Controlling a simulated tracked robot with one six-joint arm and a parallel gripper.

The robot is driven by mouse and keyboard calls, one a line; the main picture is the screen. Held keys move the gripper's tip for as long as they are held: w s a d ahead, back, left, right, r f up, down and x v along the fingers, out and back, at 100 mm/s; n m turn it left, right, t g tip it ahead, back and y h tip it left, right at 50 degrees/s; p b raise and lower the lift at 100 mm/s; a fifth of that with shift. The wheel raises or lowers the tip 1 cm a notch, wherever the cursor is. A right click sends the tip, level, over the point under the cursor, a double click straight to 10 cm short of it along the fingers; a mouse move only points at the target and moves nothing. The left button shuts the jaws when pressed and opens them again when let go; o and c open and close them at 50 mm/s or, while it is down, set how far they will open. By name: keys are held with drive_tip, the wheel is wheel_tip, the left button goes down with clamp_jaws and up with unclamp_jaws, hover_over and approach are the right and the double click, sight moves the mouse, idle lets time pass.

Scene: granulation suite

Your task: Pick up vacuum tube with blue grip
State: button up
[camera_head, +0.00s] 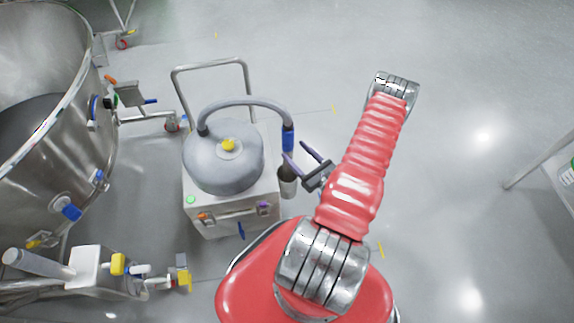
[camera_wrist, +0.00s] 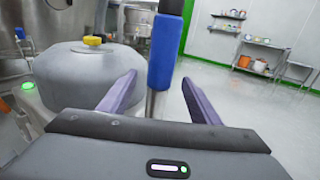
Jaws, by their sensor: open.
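The vacuum tube's blue grip (camera_head: 288,139) stands upright at the right side of the grey vacuum unit (camera_head: 222,172), at the end of a grey hose (camera_head: 245,101) that arches from the unit's top. Its lower metal end goes into a metal cup holder (camera_head: 287,187). In the wrist view the blue grip (camera_wrist: 165,52) rises between and beyond my two purple fingers, with the metal tube below it. My gripper (camera_head: 296,156) is open, its fingers spread on either side of the tube just below the blue part. I cannot tell whether either finger touches it.
The vacuum unit rides on a cart with a metal push handle (camera_head: 210,67). A large steel vessel (camera_head: 60,120) with valves stands at the left. Open grey floor (camera_head: 470,90) lies to the right. Shelves with containers (camera_wrist: 250,64) stand far off.

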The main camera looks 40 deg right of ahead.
sight(292, 148)
drive_tip(key=shift+w+d, duration=0.2)
drive_tip(key=shift+w, duration=1.95)
drive_tip(key=shift+w, duration=0.1)
drive_tip(key=w, duration=0.5)
drive_tip(key=shift+d+f, duration=0.1)
drive_tip(key=shift+d, duration=0.15)
drive_tip(key=c, duration=1.1)
drive_tip(key=shift+r, duration=0.2)
wheel_tip(292, 148, up, 18)
drive_tip(key=shift+f, duration=0.15)
